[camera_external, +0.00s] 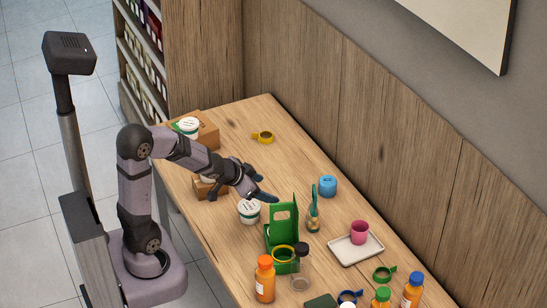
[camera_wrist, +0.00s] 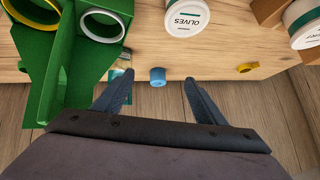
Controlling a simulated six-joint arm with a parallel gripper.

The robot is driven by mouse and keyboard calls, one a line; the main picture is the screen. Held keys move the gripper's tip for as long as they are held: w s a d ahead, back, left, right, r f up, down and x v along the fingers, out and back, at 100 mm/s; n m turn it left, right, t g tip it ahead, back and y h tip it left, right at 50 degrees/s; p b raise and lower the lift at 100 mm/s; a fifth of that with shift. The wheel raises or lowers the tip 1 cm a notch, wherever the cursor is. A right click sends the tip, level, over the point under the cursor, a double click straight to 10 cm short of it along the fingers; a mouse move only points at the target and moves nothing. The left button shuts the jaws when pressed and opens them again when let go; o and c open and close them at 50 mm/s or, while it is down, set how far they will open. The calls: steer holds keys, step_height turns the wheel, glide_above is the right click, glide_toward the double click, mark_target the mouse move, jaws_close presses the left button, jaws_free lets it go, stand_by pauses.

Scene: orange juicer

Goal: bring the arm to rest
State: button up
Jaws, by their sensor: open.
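My gripper (camera_external: 262,195) is above the wooden table (camera_external: 240,122), near its middle. In the wrist view my gripper (camera_wrist: 155,95) has its two fingers spread wide apart with nothing between them. A blue cylinder (camera_external: 328,186) stands on the table to the right of my gripper. It also shows in the wrist view (camera_wrist: 158,77), beyond the fingertips. The green carrier (camera_external: 282,228) stands in front of my gripper, and it fills the left of the wrist view (camera_wrist: 45,70).
A white tub (camera_external: 249,212) stands close below my gripper. A pink cup (camera_external: 360,232) stands on a white tray (camera_external: 345,252). Several bottles, including an orange one (camera_external: 265,282), crowd the near end. A yellow ring (camera_external: 264,137) lies at the far end, with clear tabletop around it.

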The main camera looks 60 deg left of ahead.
steer(key=s+d+r+g+h+p, duration=0.1)
steer(key=s+d+g+p, duration=0.3)
steer(key=s, duration=0.5)
steer(key=s+d+r+g+h+p, duration=0.1)
steer(key=s+d+g+p, duration=0.3)
steer(key=s+d, duration=0.4)
steer(key=shift+s+r+g, duration=0.3)
steer(key=shift+s+r, duration=0.05)
steer(key=shift+s, duration=0.9)
steer(key=shift+d, duration=0.1)
